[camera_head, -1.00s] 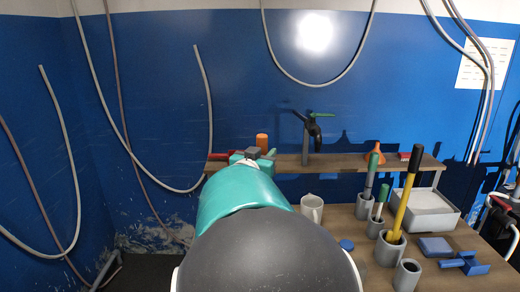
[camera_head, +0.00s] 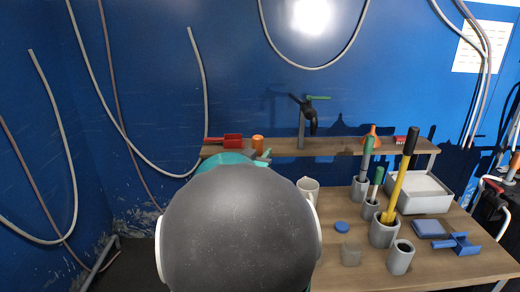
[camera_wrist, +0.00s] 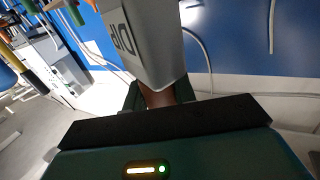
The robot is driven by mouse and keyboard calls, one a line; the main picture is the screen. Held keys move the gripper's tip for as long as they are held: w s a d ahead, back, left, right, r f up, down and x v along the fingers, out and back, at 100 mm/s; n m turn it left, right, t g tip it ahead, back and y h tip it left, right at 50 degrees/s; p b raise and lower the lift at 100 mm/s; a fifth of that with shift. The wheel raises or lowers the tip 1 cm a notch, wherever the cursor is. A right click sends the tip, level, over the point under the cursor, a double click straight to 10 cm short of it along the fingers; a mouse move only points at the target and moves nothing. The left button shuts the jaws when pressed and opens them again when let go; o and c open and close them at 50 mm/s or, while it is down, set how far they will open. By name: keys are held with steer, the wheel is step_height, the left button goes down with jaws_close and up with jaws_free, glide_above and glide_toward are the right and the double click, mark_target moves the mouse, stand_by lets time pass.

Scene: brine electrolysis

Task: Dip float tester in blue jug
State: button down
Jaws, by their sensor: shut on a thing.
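In the wrist view my gripper (camera_wrist: 160,97) has its dark green fingers shut on a brownish stem. Above it is a large grey body with dark lettering, which I take to be the float tester (camera_wrist: 145,45). Its upper end runs out of the picture. In the head view my own arm hides the gripper and the held thing. I cannot make out a blue jug in the head view. A blue curved shape (camera_wrist: 6,76) is cut off at the left edge of the wrist view; I cannot tell what it is.
A pale jug (camera_head: 308,186) stands on the table beside my arm. Grey holders, one with a yellow-handled tool (camera_head: 396,190), stand to the right, by a white tray (camera_head: 415,201). A blue scoop (camera_head: 460,243) lies at the front right. A shelf (camera_head: 345,146) carries a tap (camera_head: 305,122).

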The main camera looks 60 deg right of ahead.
steer(key=shift+f, duration=1.75)
stand_by(1.2)
step_height(320, 180, up, 16)
steer(key=shift+f, duration=0.25)
stand_by(1.2)
